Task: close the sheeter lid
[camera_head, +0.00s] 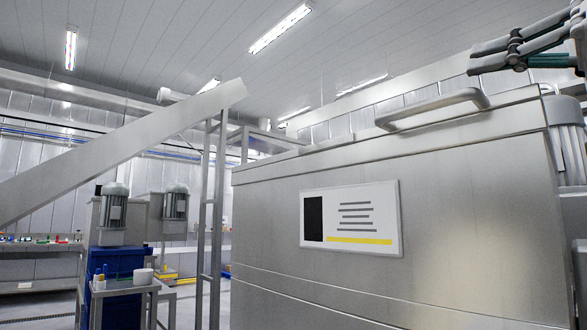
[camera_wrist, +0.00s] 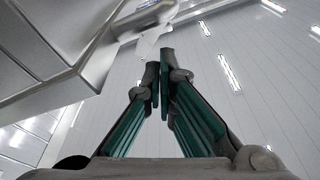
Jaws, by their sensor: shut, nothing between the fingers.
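The sheeter is a large brushed-steel box (camera_head: 300,270) filling the right of the head view, with a label plate on its front. Its lid (camera_head: 345,156) lies along the top of the box above a seam. I cannot tell whether it is fully seated. A grey bar handle (camera_head: 435,108) is on the lid's front upper edge. My gripper (camera_head: 471,58) is at the upper right, above and apart from the handle. In the wrist view my gripper (camera_wrist: 162,55) has its fingertips together with nothing between them. Steel panels of the machine (camera_wrist: 45,45) show at the left there.
A sloped conveyor chute (camera_head: 120,150) and its metal frame (camera_head: 208,220) stand left of the sheeter. Further back are motors (camera_head: 114,205), a blue cabinet (camera_head: 122,265) and a small table (camera_head: 130,289) with items. Open air surrounds my gripper's left side.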

